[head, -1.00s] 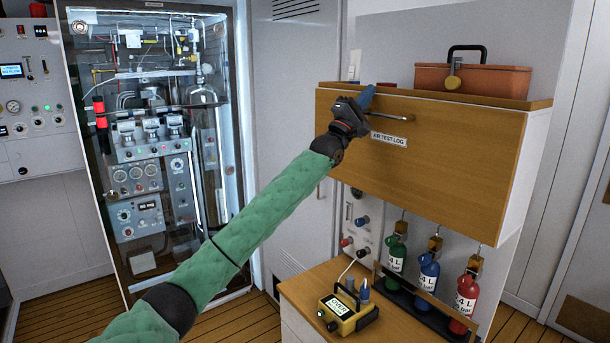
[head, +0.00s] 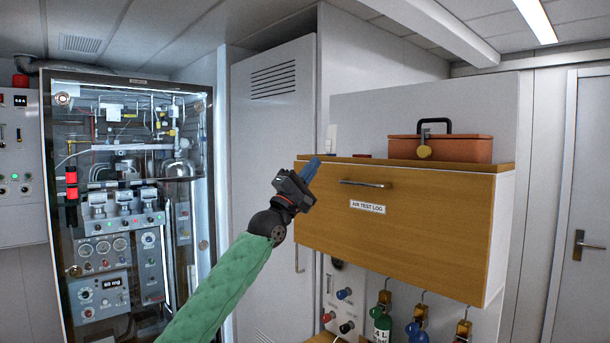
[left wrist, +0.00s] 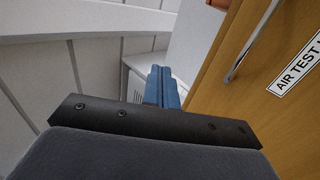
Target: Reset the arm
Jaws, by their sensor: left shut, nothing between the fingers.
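My left arm in its green sleeve rises from the bottom of the head view. Its gripper (head: 311,170) has blue fingers that are shut with nothing between them. The blue fingers also show side by side in the left wrist view (left wrist: 162,88). In the head view the gripper overlaps the upper left corner of the wooden cabinet front (head: 440,225), left of its metal handle (head: 366,184). In the left wrist view the handle (left wrist: 250,45) is off to the right, apart from the fingers. My right gripper is in neither view.
An orange toolbox (head: 455,149) with a padlock sits on the cabinet top. A tall grey locker (head: 273,120) and a glass-fronted equipment rack (head: 130,190) stand to the left. A door (head: 580,210) is at the far right.

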